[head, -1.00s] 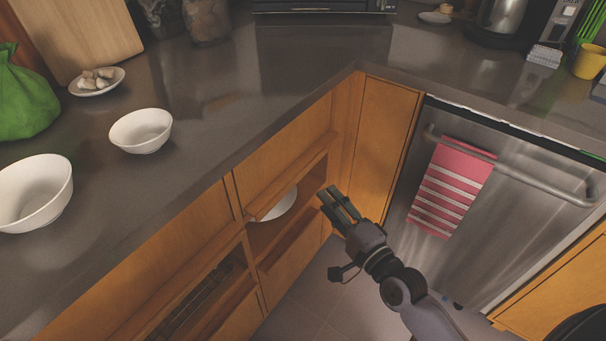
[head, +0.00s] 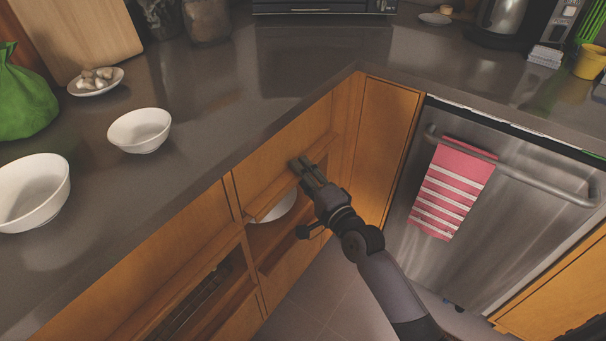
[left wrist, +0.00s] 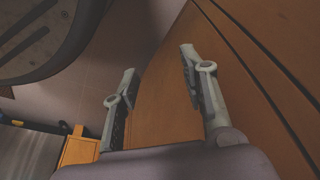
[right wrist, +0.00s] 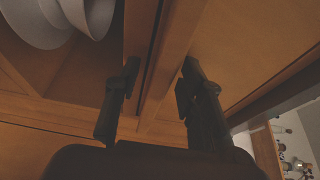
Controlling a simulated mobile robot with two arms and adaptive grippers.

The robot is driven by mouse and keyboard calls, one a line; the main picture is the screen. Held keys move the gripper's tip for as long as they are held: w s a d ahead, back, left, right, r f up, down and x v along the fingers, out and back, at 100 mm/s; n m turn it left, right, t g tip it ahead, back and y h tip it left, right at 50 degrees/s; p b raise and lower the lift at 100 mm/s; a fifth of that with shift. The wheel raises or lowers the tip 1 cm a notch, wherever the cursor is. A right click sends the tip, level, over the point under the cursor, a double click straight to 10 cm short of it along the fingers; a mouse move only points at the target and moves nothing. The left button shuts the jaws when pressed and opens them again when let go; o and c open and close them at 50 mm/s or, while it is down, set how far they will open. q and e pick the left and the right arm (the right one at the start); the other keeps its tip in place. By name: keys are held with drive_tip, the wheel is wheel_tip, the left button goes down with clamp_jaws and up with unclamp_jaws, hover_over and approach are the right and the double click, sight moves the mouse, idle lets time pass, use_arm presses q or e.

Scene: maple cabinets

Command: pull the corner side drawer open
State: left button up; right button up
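The corner side drawer's wooden front (head: 272,150) is below the counter, left of the inner corner, and looks shut. A ledge-like wooden pull (head: 270,204) runs along its lower edge. My left gripper (left wrist: 157,62) is open and empty beside a wooden cabinet front (left wrist: 165,110). The head view does not show it.
An open shelf under the drawer holds white bowls (head: 275,208). A dishwasher (head: 500,205) with a red striped towel (head: 452,190) stands right of the corner. White bowls (head: 140,130) and a green bag (head: 25,100) stand on the grey counter (head: 215,110). Floor is free below.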

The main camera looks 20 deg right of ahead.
clamp_jaws()
drive_tip(key=shift+f, duration=0.1)
idle(0.6)
